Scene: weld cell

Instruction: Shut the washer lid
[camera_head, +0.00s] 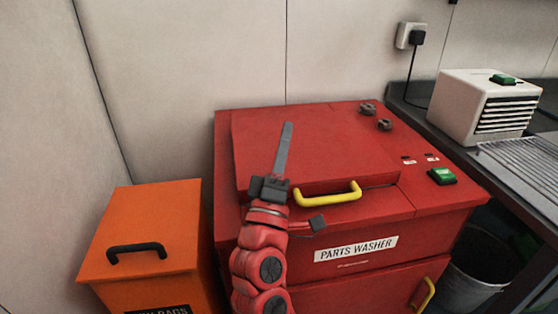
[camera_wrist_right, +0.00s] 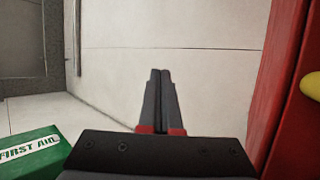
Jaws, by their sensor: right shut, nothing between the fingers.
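The red parts washer (camera_head: 350,270) stands in the middle of the head view. Its red lid (camera_head: 335,140) lies down flat or nearly flat on the top; I cannot tell whether a small gap stays under its front edge. The yellow lid handle (camera_head: 328,194) is at the front edge. My right gripper (camera_head: 288,125) is shut and empty, its fingers showing over the left part of the lid, left of the handle. In the right wrist view the shut fingers (camera_wrist_right: 160,72) point at bare wall, with a yellow handle (camera_wrist_right: 312,86) at the right edge. My left gripper is out of view.
An orange bin (camera_head: 150,225) with a black handle stands left of the washer. Black knobs (camera_head: 376,117) and a green button (camera_head: 441,176) sit on the washer's right top. A white vented box (camera_head: 485,105) stands on the right bench. A green first aid box (camera_wrist_right: 35,152) shows lower left.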

